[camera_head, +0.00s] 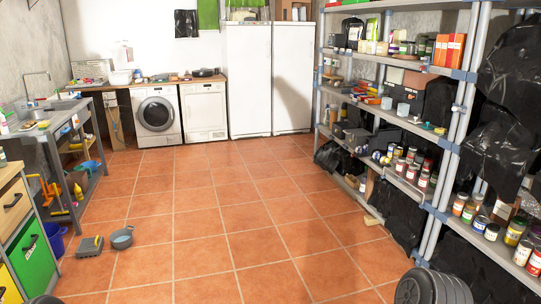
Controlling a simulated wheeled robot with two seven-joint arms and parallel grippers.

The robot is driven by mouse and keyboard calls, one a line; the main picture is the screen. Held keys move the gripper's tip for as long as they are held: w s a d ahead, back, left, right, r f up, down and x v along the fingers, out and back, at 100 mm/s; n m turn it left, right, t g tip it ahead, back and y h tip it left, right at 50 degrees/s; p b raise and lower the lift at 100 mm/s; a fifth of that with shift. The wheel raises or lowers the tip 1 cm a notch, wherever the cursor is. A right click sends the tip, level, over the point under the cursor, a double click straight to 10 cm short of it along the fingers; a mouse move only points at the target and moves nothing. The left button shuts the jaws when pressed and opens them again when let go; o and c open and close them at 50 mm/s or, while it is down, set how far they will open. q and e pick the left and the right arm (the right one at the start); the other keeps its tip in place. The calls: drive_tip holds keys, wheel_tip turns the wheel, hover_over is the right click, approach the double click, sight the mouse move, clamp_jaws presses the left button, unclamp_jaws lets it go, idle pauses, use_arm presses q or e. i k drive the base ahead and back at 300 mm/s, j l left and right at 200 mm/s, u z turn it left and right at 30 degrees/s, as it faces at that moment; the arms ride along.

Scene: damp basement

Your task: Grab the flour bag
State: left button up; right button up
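I cannot make out a flour bag for certain in the head view. Small packets and boxes (377,47) stand on the top shelf of the right-hand rack, too small to identify. Neither of my grippers can be seen. Dark rounded parts show at the bottom right and bottom left edges, with no fingers visible on them.
A metal shelf rack (467,75) with jars, boxes and black bags lines the right. A washing machine (156,115) and white tall cabinets (248,80) stand at the back. The tiled floor (225,215) between is clear.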

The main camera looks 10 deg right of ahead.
sight(363, 45)
drive_tip(key=i, duration=0.85)
drive_tip(key=i+u, duration=0.1)
drive_tip(key=i, duration=0.75)
drive_tip(key=i+l+u, duration=0.1)
drive_tip(key=i, duration=0.75)
drive_tip(key=i+z, duration=0.25)
drive_tip(key=i, duration=0.2)
drive_tip(key=i+z, duration=0.25)
drive_tip(key=i, duration=0.2)
drive_tip(key=i+j+z, duration=0.25)
drive_tip(key=i, duration=0.2)
drive_tip(key=i+j+z, duration=0.25)
drive_tip(key=i, duration=0.2)
drive_tip(key=i+j+z, duration=0.15)
drive_tip(key=i+z, duration=0.3)
drive_tip(key=i+j+z, duration=0.3)
drive_tip(key=i+z, duration=0.15)
